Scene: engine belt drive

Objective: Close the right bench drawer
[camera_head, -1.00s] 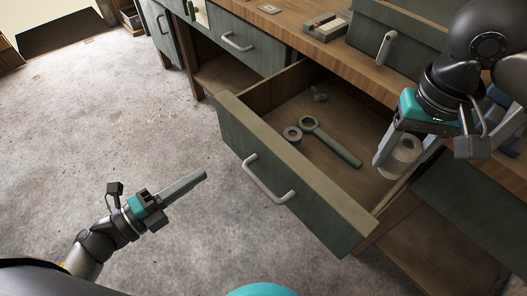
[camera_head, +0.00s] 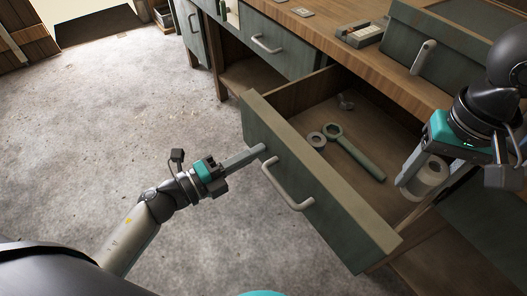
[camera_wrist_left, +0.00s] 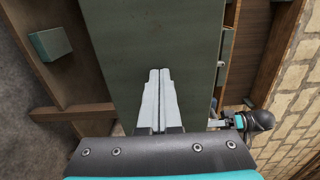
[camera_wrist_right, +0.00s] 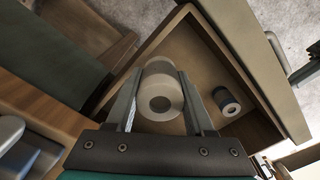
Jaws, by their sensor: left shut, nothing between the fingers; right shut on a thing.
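The right bench drawer (camera_head: 330,199) is pulled out, with a green front and a pale bar handle (camera_head: 287,186). Its front also fills the middle of the left wrist view (camera_wrist_left: 150,50). My left gripper (camera_head: 262,149) is shut and empty, its tips at the drawer front's left part, above and left of the handle; I cannot tell whether they touch. My right gripper (camera_head: 409,182) is shut on a white roll (camera_head: 431,173) at the drawer's right side. The roll also shows between the fingers in the right wrist view (camera_wrist_right: 160,99).
A shut drawer (camera_head: 268,40) is to the left. A green box (camera_head: 455,50) stands on the bench top (camera_head: 400,77). The floor at left is clear.

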